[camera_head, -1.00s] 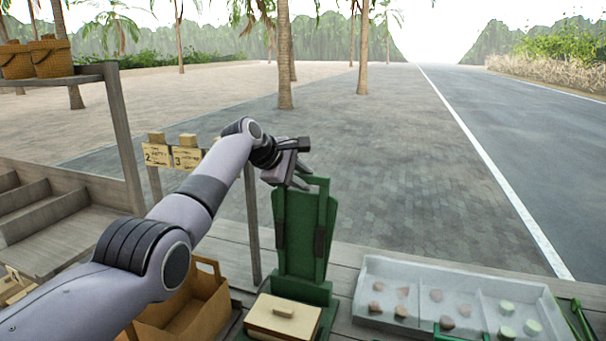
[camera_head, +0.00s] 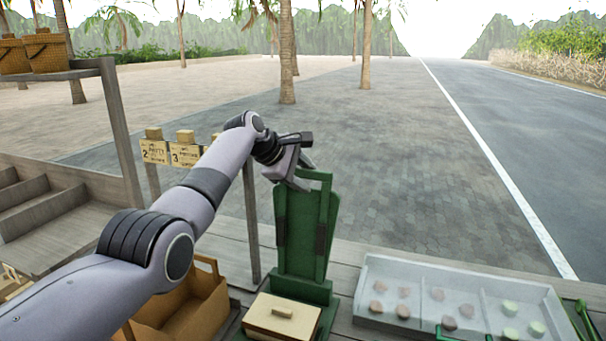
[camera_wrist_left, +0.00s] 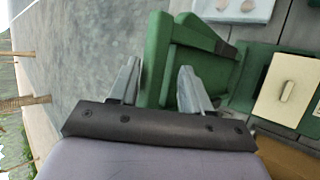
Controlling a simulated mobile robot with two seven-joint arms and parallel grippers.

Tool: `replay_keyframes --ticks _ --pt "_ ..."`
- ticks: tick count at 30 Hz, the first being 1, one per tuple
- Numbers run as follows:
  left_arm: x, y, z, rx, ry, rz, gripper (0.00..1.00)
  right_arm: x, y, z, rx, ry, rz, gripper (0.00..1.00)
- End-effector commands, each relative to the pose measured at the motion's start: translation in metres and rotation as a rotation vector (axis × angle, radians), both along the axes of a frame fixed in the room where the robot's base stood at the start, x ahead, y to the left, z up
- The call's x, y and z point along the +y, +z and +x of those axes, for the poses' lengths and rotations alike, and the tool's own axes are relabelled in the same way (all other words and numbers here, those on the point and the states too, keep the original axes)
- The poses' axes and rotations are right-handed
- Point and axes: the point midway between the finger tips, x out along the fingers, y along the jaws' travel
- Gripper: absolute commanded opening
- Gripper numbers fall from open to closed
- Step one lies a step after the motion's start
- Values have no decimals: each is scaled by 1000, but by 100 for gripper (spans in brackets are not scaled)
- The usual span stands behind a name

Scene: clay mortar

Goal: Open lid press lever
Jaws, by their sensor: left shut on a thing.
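The green press (camera_head: 303,285) stands on the wooden deck. Its tall green upper part, the lid or lever (camera_head: 302,235), rises upright from the base. My left gripper (camera_head: 305,178) is at its top end, shut on the green frame's upper edge. In the left wrist view the green part (camera_wrist_left: 157,62) lies between the two fingers (camera_wrist_left: 158,80). A pale block with a small handle (camera_head: 283,318) sits in front of the press; it also shows in the wrist view (camera_wrist_left: 288,92). My right gripper is not in view.
A pale divided tray (camera_head: 455,270) with several clay pieces lies to the right. A brown open box (camera_head: 185,300) stands to the left under my arm. Numbered signs (camera_head: 170,152) and a wooden post (camera_head: 252,220) stand behind my arm.

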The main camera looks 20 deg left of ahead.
Motion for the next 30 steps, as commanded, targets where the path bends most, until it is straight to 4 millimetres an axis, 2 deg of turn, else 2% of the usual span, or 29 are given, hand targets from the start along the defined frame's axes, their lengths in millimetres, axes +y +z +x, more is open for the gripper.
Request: replay_keyframes --ticks 1,9,30 --pt "-1 -7 -2 15 -4 2 43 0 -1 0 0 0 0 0" --pt "2 -3 -4 9 -4 1 43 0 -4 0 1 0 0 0" --pt "28 45 -42 0 1 1 43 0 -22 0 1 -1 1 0"
